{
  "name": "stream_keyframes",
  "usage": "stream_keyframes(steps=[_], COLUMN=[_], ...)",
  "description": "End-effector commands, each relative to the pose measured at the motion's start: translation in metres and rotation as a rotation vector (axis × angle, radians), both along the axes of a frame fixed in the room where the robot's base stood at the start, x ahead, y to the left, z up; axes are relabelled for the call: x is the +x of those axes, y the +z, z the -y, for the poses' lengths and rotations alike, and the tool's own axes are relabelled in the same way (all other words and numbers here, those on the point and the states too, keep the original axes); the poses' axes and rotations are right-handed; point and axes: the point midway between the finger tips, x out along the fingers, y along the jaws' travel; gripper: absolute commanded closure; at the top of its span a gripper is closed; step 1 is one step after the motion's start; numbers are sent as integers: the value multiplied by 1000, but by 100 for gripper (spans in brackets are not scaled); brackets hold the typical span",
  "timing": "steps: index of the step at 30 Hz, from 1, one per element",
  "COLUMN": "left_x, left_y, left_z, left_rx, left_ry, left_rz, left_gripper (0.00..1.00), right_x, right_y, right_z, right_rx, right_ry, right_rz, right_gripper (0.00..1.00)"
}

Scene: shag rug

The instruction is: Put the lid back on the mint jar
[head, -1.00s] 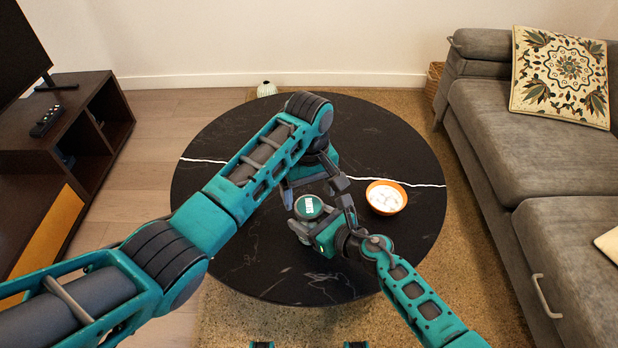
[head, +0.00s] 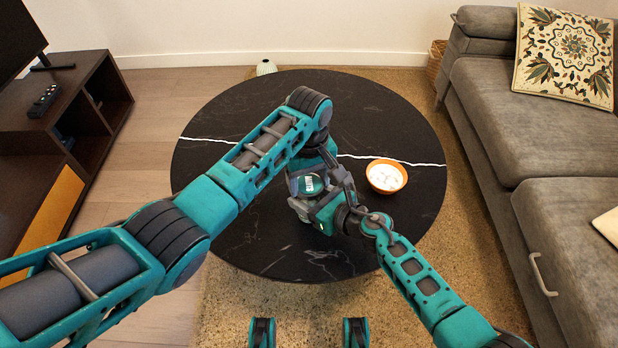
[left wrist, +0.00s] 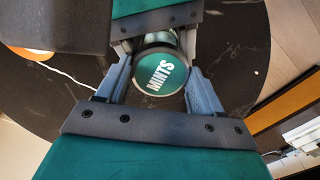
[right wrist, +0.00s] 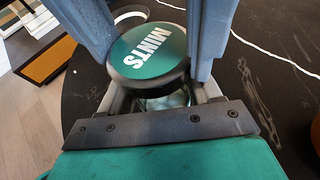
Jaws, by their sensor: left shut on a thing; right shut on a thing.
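The round green lid (head: 310,185) marked MINTS shows near the table's middle, between my two grippers. My left gripper (left wrist: 160,88) is shut on the lid (left wrist: 160,74), with a finger on each side of its rim. The lid lies over the mint jar. A strip of the jar's clear glass (right wrist: 168,101) shows beneath the lid in the right wrist view. My right gripper (right wrist: 165,95) is shut on the jar below the lid. Most of the jar is hidden, and I cannot tell whether the lid sits fully down on it.
An orange bowl (head: 400,181) of white mints stands to the right of the grippers on the round black table (head: 240,130). A grey sofa (head: 500,110) is at the right, and a dark cabinet (head: 90,100) at the left. The table's left and back are clear.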

Motion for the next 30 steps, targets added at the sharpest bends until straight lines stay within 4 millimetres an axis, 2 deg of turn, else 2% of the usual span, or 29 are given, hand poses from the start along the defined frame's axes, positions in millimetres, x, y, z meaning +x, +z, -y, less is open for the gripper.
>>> stream_keyframes(steps=[1,7,11,21,24,30], left_x=[0,0,0,0,0,0], left_y=[0,0,0,0,0,0], left_z=[0,0,0,-1,-1,-1], left_rx=[0,1,1,2,1,1], left_ry=[0,0,-32,-482,-542,-553], left_rz=[0,0,0,0,0,0], left_gripper=[51,70,71,71,71,71], right_x=[1,1,1,1,1,1], right_y=[1,1,1,1,1,1], right_z=[0,0,0,1,1,1], right_rx=[2,2,1,1,1,1], right_ry=[-1,-2,-2,-2,-2,-3], right_rz=[2,3,2,2,2,2], right_gripper=[100,100,100,100,100,100])
